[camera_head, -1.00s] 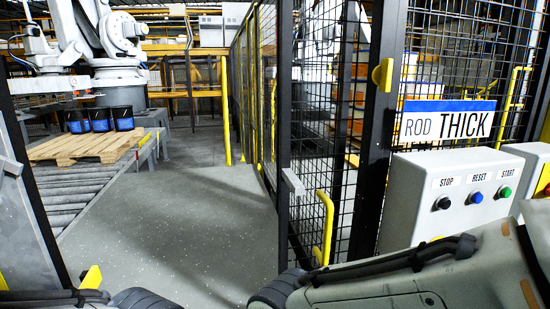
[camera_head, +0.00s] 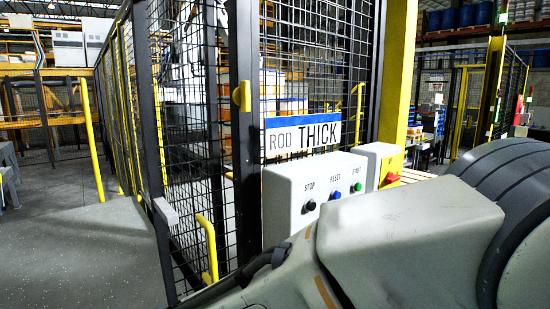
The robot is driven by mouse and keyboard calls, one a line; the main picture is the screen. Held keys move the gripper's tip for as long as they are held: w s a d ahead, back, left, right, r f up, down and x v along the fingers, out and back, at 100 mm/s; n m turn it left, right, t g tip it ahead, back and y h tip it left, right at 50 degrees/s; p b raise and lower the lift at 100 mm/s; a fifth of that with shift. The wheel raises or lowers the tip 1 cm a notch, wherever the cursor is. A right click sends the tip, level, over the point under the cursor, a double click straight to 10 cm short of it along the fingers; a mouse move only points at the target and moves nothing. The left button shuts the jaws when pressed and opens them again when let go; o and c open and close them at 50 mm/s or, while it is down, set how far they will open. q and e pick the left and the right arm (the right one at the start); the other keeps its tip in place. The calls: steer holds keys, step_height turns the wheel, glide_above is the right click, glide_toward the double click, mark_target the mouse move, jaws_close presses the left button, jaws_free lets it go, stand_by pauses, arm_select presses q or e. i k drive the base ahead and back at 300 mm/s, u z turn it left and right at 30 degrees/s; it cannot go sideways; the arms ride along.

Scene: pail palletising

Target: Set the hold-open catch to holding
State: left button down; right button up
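No part is marked as the hold-open catch. A yellow fitting (camera_head: 241,96) sits on the dark post (camera_head: 244,180), and a grey block (camera_head: 165,211) sits on the free edge of the mesh gate (camera_head: 190,130); I cannot tell whether either is the catch or how it is set. The gate stands open, with a yellow handle (camera_head: 208,248) low on it. My arm crosses the lower right and hides the area below the control box. Neither gripper shows.
A grey control box (camera_head: 290,205) has STOP, RESET and START buttons. A sign (camera_head: 302,135) reads ROD THICK. Mesh fencing runs behind. Grey floor (camera_head: 80,250) is clear at left.

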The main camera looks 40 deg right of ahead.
mark_target(242, 95)
steer(key=u, duration=0.75)
steer(key=k, duration=0.6)
steer(key=z, duration=1.3)
steer(key=i, duration=0.45)
